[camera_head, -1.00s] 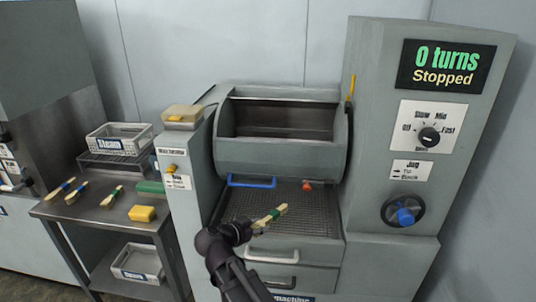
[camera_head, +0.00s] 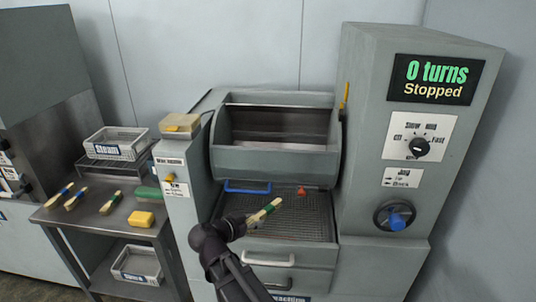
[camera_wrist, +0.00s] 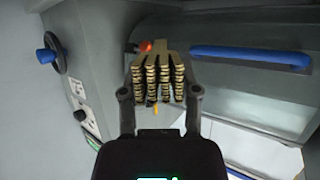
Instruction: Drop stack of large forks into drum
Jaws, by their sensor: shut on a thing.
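My gripper (camera_head: 238,224) is shut on a stack of large wooden forks (camera_head: 264,211) with a green band, held in front of the machine, over the mesh tray area. In the wrist view the gripper (camera_wrist: 160,98) has a finger on each side of the fork stack (camera_wrist: 158,72), whose layered tines show between them. The drum (camera_head: 272,130) is grey, with its wide opening facing up and forward. It sits above and behind the stack, and its inside looks empty where visible. The display (camera_head: 436,80) reads "0 turns Stopped".
A blue handle (camera_head: 247,187) and a red knob (camera_head: 301,191) sit below the drum. A side table (camera_head: 92,226) at left holds several banded stacks (camera_head: 75,199), a yellow sponge (camera_head: 141,219) and a white basket (camera_head: 117,142). The control cabinet (camera_head: 365,150) stands right of the drum.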

